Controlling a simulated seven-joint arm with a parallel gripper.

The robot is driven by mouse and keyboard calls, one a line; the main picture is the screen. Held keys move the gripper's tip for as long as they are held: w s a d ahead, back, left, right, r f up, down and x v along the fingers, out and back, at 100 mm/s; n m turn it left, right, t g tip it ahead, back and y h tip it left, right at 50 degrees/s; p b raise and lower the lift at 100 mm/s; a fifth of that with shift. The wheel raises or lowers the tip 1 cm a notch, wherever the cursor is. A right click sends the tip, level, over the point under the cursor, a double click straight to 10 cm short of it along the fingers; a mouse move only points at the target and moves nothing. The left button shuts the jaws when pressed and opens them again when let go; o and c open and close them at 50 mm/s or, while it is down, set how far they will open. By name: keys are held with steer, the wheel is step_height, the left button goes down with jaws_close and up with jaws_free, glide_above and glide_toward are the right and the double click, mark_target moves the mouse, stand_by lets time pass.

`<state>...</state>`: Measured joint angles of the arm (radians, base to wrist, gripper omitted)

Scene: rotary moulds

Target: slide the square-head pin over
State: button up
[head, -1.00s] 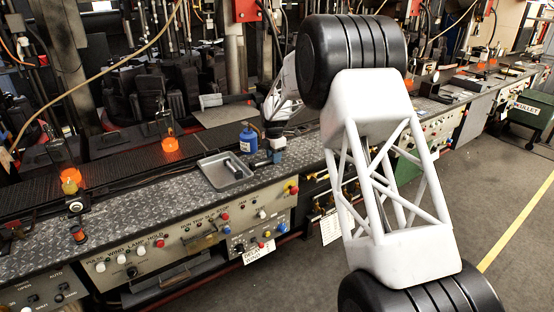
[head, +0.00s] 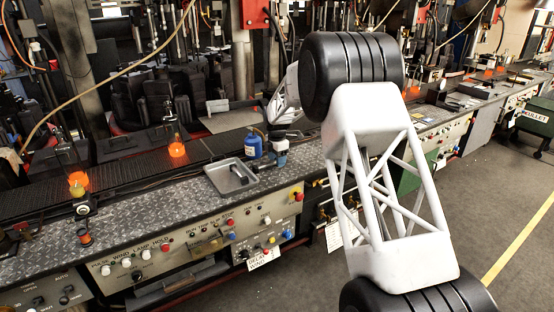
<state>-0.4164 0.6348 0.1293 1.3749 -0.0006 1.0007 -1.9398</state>
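My gripper (head: 279,142) is small and far off, at the end of my white arm over the bench. Its fingers are too small and dark to tell apart. A small grey block (head: 281,146) with a blue part below it is right under the gripper, at the tray's right; I cannot tell whether they touch. A shallow grey metal tray (head: 212,178) lies on the bench. A dark, short, pin-like piece (head: 239,175) lies in it. I cannot tell which piece is the square-head pin.
A blue bottle (head: 253,147) stands behind the tray, left of the gripper. The patterned bench top (head: 150,212) is mostly clear left of the tray. Glowing orange pieces (head: 177,149) sit at the left. Knobs and buttons line the front panel (head: 180,245).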

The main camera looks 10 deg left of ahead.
steer(key=shift+a+f, duration=0.3)
steer(key=shift+f, duration=0.1)
steer(key=shift+r, duration=0.65)
steer(key=r, duration=0.7)
steer(key=shift+d, duration=0.25)
steer(key=shift+r, duration=0.1)
steer(key=shift+d+r, duration=0.1)
